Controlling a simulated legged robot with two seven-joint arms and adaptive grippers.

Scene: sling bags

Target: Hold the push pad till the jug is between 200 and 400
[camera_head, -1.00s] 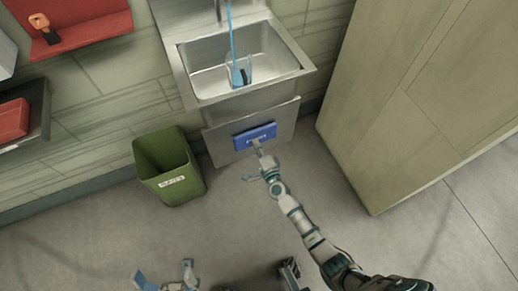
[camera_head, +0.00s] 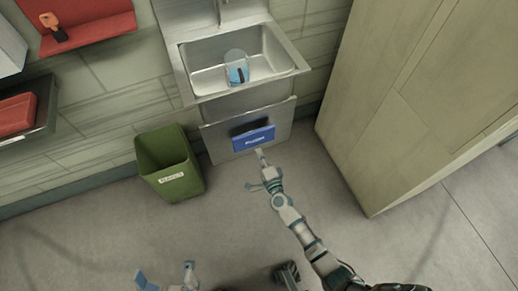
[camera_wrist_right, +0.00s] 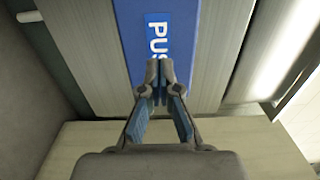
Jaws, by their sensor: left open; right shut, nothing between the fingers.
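The clear jug (camera_head: 237,60) stands in the steel sink (camera_head: 200,83) under the tap. Blue water fills its lower part, and a dark mark shows on its side. Its scale is too small to read. No stream runs from the tap. The blue push pad (camera_head: 254,138) on the panel below the sink leans outward at its top, with a dark gap behind. My right gripper (camera_head: 260,154) is shut and empty just in front of the pad, its tips seemingly apart from it. The right wrist view shows its closed fingertips (camera_wrist_right: 160,75) before the pad's lettering (camera_wrist_right: 158,38). My left gripper (camera_head: 166,278) is open and empty at the bottom edge.
A green bin (camera_head: 168,165) stands on the floor left of the sink panel. A tall beige cabinet (camera_head: 385,110) stands to the right. Red shelves (camera_head: 95,18) are on the wall at upper left. The floor in front is clear.

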